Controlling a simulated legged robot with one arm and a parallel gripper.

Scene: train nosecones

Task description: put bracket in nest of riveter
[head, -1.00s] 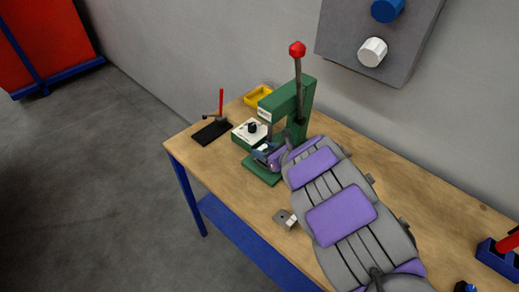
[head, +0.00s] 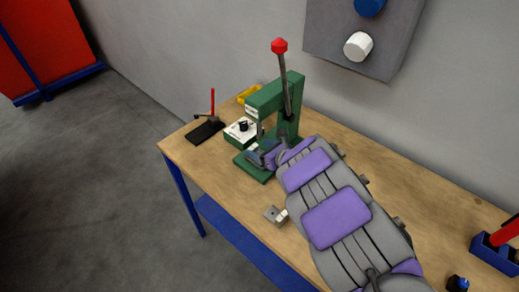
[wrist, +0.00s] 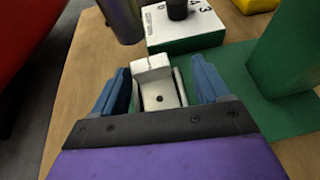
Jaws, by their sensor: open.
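The green riveter (head: 292,112) stands on the table, its red-knobbed lever (head: 285,75) upright. My gripper (head: 256,153) is low at the front of the riveter, over its green base (head: 252,173). In the wrist view my gripper (wrist: 160,90) is open, with one blue finger on each side of a pale bracket-like piece (wrist: 172,98) with a hole and a raised white block (wrist: 152,66). This piece sits low at the riveter; the nest's outline under it is hard to make out. The riveter's metal ram (wrist: 124,18) hangs beyond, to the left.
A small grey plate with a hole and white block (head: 272,213) lies near the table's front edge. A white-topped green box (head: 238,132), a black stand with red handle (head: 206,131) and a yellow bin (head: 246,93) are near the riveter. A blue holder (head: 490,256) is at right.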

